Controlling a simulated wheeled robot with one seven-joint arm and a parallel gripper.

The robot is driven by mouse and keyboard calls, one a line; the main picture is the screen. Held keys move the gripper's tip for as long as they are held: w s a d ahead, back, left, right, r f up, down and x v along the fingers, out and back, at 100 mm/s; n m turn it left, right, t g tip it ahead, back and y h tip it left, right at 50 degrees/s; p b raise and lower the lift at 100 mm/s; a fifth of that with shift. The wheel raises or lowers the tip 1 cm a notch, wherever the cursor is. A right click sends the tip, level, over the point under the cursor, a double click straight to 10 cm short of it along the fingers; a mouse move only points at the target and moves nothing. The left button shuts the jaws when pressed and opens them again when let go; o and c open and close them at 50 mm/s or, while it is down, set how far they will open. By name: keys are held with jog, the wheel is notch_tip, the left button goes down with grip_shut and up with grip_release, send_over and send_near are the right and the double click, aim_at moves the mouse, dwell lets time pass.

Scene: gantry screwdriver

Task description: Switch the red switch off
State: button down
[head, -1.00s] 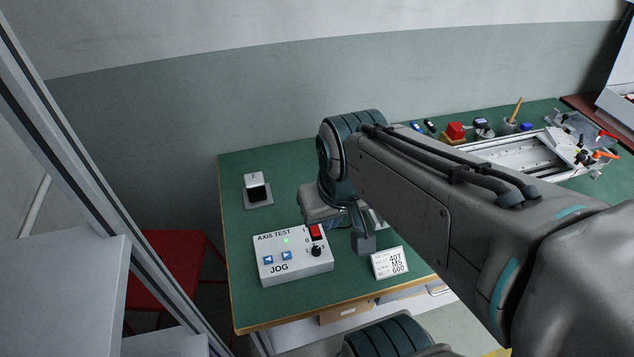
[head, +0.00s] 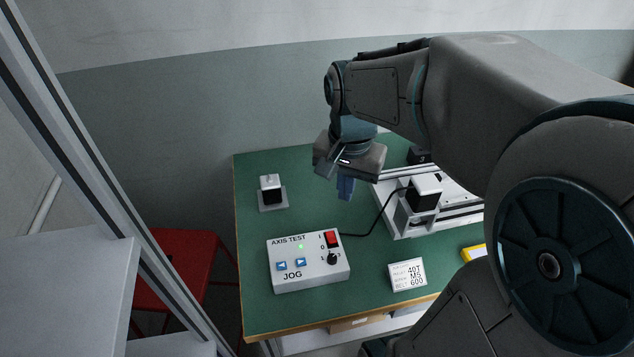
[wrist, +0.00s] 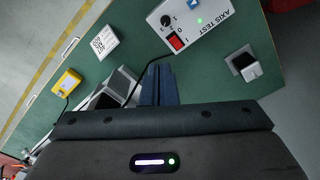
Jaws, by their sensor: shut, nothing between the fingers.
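The red switch (head: 331,239) sits at the top right of the white AXIS TEST box (head: 300,280), beside marks I and 0. It also shows in the wrist view (wrist: 177,41). I cannot tell which side of the switch is pressed. A green light (head: 301,246) glows on the box, with two blue arrow buttons and a black knob below it. My gripper (head: 345,190) is shut and empty, above the table behind the box, apart from the switch. Its closed blue fingers show in the wrist view (wrist: 160,82), pointing toward the box.
A black cable (head: 375,225) runs from the box to a motor (head: 424,193) on a metal rail at the right. A small black-and-white block (head: 271,190) stands at the back left. A white label card (head: 407,274) lies right of the box. The green table is clear between them.

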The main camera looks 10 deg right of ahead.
aim_at(333, 239)
jog(key=w+f+m+g+b, duration=0.2)
jog(key=w+f+m+g, duration=0.2)
jog(key=w+f+m, duration=0.5)
jog(key=w+m, duration=0.2)
jog(key=shift+w+d+f+b, duration=0.2)
jog(key=shift+w+f+b, duration=0.1)
jog(key=shift+w+b, duration=0.1)
jog(key=shift+f, duration=0.1)
jog(key=x, duration=1.3)
jog(key=shift+s+a+f+p, duration=0.1)
jog(key=shift+s+f+p, duration=0.05)
jog(key=shift+f+p, duration=0.2)
